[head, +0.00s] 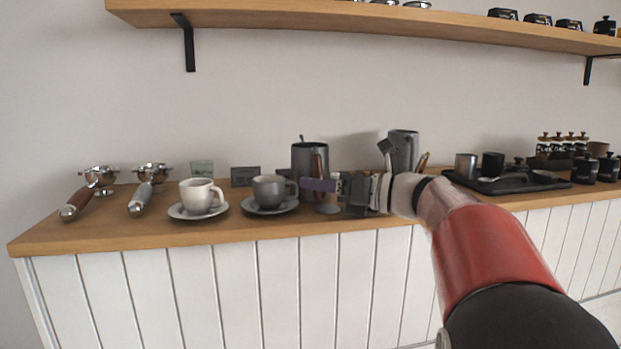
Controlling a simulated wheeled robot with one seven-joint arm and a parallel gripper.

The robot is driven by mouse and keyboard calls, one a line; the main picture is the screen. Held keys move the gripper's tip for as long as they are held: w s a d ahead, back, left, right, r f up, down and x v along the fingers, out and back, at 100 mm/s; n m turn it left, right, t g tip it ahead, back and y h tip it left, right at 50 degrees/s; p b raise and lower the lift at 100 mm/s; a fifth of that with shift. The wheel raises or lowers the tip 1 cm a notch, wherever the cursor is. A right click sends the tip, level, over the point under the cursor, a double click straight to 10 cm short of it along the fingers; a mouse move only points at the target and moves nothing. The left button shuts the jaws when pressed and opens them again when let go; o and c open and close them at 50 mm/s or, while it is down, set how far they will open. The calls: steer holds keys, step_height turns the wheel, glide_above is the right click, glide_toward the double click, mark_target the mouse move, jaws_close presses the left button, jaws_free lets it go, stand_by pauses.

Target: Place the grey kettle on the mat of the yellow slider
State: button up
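A dark grey pot (308,156) with a knob on top and a reddish-brown handle stands upright on the wooden counter, mid-picture. A second grey, jug-like vessel (404,147) stands behind my wrist, partly hidden. I cannot tell for sure which one is the grey kettle. My gripper (338,190) points left, low over the counter, in front of the dark pot's right side. A purple bar (318,185) shows at its tip, across the pot's handle; whether it touches is unclear. The finger gap is too small to read. I cannot make out a yellow slider or its mat.
A grey cup (271,189) on a saucer stands just left of my gripper, with a white cup (199,194) farther left. Portafilters (148,182) lie at the left end. A black tray (508,186) holds dark vessels at right. A shelf (380,20) hangs above.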

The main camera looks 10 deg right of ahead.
steer(key=shift+c, duration=0.2)
jaws_close()
steer(key=shift+r, duration=0.1)
